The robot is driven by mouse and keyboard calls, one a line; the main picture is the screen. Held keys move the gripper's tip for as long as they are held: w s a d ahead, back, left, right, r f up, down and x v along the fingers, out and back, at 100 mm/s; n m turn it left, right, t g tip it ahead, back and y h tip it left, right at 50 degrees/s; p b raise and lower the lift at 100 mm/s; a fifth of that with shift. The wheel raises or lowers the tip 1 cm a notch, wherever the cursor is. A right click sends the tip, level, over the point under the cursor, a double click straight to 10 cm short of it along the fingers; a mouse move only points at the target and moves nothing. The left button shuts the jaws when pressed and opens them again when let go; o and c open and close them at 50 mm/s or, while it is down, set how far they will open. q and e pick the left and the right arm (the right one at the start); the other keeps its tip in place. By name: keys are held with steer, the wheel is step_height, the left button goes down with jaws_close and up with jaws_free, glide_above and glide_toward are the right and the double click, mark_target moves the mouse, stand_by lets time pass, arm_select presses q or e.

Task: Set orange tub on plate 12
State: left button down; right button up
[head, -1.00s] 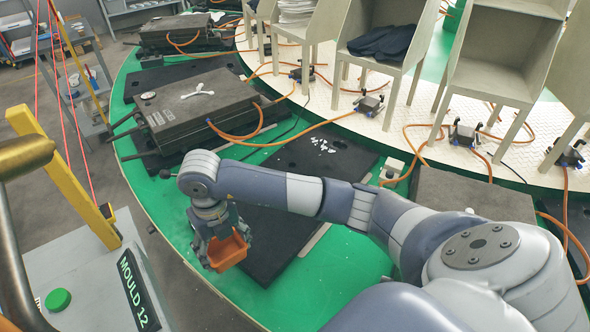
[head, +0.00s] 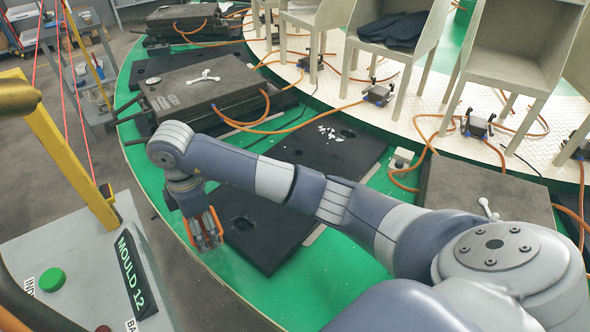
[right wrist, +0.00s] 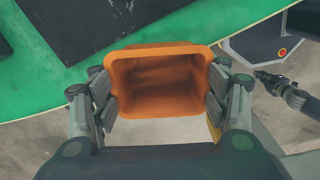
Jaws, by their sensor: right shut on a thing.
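The orange tub (right wrist: 160,51) is held between the fingers of my right gripper (right wrist: 160,100). In the right wrist view its open mouth faces the camera and it looks empty. In the head view only a strip of the tub (head: 213,217) shows around the fingers of my right gripper (head: 208,240). The gripper hangs over the outer edge of the green ring, left of a flat black plate (head: 283,220). This plate has dark recesses and white scraps at its far end. I cannot read a plate number on it.
A console with a "MOULD 12" sign (head: 130,268) and green button (head: 52,280) stands at lower left, beside a yellow post (head: 70,150). A closed mould (head: 195,92) with an orange hose sits beyond the plate. Bare green surface (head: 340,262) lies right of it.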

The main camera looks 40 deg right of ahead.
steer(key=w+d+p, duration=0.1)
steer(key=d, duration=0.4)
steer(key=w+d+f+p, duration=0.1)
steer(key=d, duration=0.4)
steer(key=w+d+p, duration=0.1)
steer(key=d, duration=0.4)
steer(key=shift+w+d+f, duration=0.1)
steer(key=shift+d+f, duration=0.2)
steer(key=shift+f, duration=0.05)
step_height(320, 180, down, 3)
steer(key=shift+r+p, duration=0.1)
steer(key=shift+p, duration=0.35)
steer(key=shift+f, duration=0.3)
steer(key=o, duration=1.1)
steer(key=shift+f, duration=0.1)
steer(key=shift+c, duration=0.2)
